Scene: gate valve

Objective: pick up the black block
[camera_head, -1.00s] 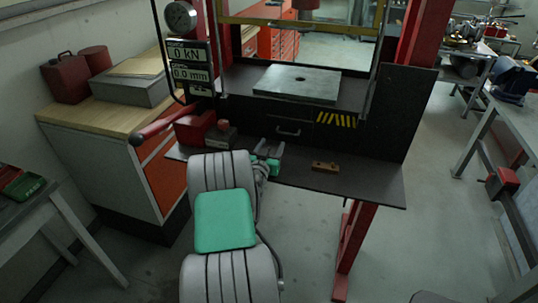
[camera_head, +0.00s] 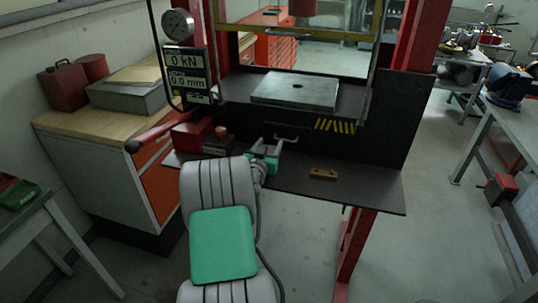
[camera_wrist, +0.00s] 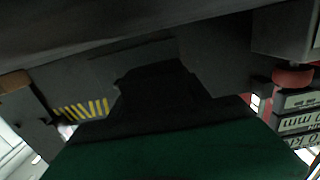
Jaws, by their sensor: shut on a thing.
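My gripper (camera_head: 281,142) is above the black shelf at the front of the press, left of the wooden block. Its green body and grey fingers show in the head view, at the end of my arm. In the wrist view a black block-like shape (camera_wrist: 158,92) fills the middle just beyond the green gripper body; I take it to be the black block, held in the jaws. Its outline merges with the dark fingers, so its edges are hard to tell. In the head view the block is too small and dark to make out between the fingers.
A brown wooden block (camera_head: 323,174) lies on the black shelf (camera_head: 365,190), right of my gripper. Red boxes (camera_head: 192,134) stand at the shelf's left. A steel plate (camera_head: 295,90) lies on the press bed above. A red-handled lever (camera_head: 155,134) sticks out at left.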

